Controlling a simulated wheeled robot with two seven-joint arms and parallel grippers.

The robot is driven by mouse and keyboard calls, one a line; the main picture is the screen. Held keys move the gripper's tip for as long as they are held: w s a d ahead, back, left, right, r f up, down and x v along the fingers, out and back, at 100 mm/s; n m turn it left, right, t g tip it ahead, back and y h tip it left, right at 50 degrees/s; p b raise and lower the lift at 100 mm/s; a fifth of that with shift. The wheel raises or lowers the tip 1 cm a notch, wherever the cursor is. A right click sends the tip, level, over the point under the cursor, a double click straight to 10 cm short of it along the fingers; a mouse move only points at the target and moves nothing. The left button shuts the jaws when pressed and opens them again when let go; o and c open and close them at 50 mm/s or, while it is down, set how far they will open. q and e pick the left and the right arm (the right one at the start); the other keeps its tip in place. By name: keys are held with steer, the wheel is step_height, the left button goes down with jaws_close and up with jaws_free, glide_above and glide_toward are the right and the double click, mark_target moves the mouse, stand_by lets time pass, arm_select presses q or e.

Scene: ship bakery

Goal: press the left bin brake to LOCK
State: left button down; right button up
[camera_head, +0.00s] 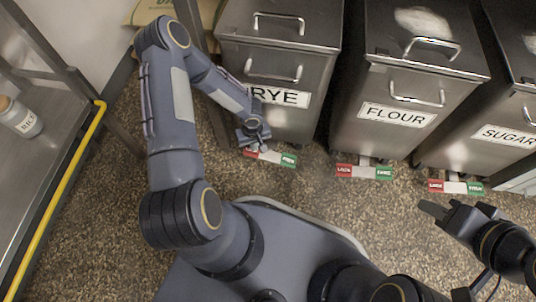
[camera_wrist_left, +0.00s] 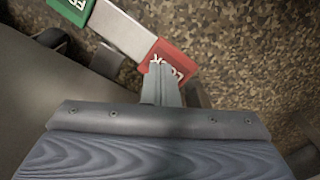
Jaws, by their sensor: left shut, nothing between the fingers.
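The left bin (camera_head: 276,77), labelled RYE, has a brake bar low at its front with a red LOCK pad (camera_head: 250,153) and a green pad (camera_head: 289,160). In the left wrist view, the red LOCK pad (camera_wrist_left: 177,52) and the green pad (camera_wrist_left: 72,8) sit at opposite ends of a pale bar. My left gripper (camera_head: 261,147) is shut and empty. Its fingertips (camera_wrist_left: 160,70) overlap the lower edge of the red pad in that view; I cannot tell whether they touch it. My right gripper (camera_head: 462,207) appears open and empty, well to the right.
The FLOUR bin (camera_head: 375,112) and SUGAR bin (camera_head: 478,128) stand to the right, each with its own red and green brake. A metal table (camera_head: 45,165) with a yellow edge rail (camera_head: 55,200) and a jar (camera_head: 20,117) is at left. The speckled floor before the bins is clear.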

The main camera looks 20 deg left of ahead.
arm_select(q)
steer(key=shift+f+b, duration=1)
steer(key=shift+f, duration=0.3)
stand_by(0.6)
steer(key=shift+f, duration=0.35)
stand_by(0.3)
steer(key=shift+r+p, duration=1.6)
steer(key=shift+r, duration=1.95)
